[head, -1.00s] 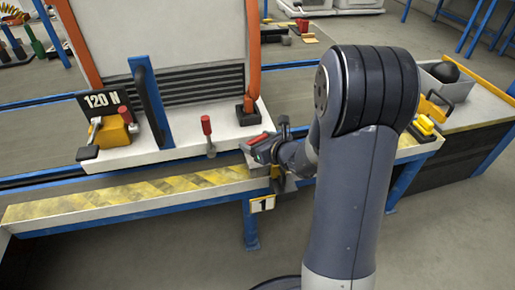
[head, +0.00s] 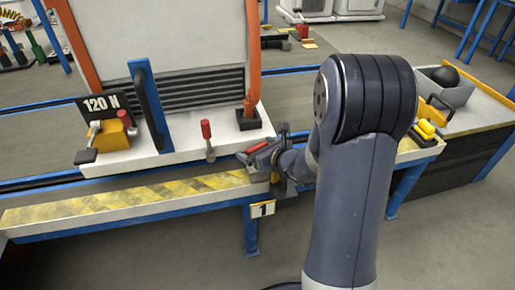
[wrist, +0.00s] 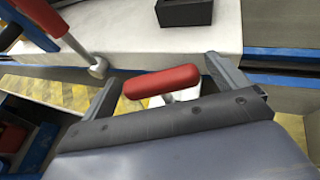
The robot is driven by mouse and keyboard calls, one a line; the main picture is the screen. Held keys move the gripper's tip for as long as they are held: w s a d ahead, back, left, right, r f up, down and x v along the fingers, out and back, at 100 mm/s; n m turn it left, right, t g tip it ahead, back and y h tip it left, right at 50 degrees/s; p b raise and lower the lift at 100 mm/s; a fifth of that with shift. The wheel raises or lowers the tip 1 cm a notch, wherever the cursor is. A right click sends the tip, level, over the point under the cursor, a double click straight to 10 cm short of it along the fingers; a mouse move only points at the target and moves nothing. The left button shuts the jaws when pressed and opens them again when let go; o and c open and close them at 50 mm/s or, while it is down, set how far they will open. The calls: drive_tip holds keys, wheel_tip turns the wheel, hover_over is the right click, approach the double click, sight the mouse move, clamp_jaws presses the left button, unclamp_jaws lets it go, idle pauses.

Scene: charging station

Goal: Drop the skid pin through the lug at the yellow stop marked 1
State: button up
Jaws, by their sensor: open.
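The skid pin shows as a red grip (wrist: 160,82) with a pale stem below it, between the two fingers of my gripper (wrist: 164,70) in the wrist view. The fingers are open, with a gap on each side of the grip. In the head view the red grip (head: 257,147) is at my gripper (head: 262,154), by the skid's (head: 180,149) right front corner. The yellow stop (head: 275,176) is partly hidden by my gripper, above the label marked 1 (head: 262,209). The lug and the pin's lower end are hidden, so I cannot tell how the pin sits.
A red-knobbed lever (head: 206,130) stands on the skid left of my gripper. A yellow block with a "120 N" sign (head: 103,104) is further left. The striped rail edge (head: 130,198) runs along the front. A table with a grey bin (head: 447,88) is at right.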

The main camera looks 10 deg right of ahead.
drive_tip(key=shift+r, duration=0.15)
drive_tip(key=shift+s+d+r+p, duration=0.2)
drive_tip(key=shift+s+p, duration=0.1)
drive_tip(key=p+v, duration=0.2)
drive_tip(key=v, duration=0.9)
drive_tip(key=shift+s, duration=0.15)
drive_tip(key=shift+f, duration=0.1)
drive_tip(key=b+x, duration=0.2)
drive_tip(key=x, duration=1)
drive_tip(key=shift+a+f+b, duration=0.1)
drive_tip(key=shift+f+b, duration=0.1)
drive_tip(key=shift+b, duration=0.2)
wheel_tip(320, 180, up, 2)
drive_tip(key=shift+r+p, duration=0.15)
drive_tip(key=shift+p, duration=0.75)
drive_tip(key=shift+r+p, duration=0.55)
drive_tip(key=shift+r, duration=0.25)
drive_tip(key=shift+f, duration=0.15)
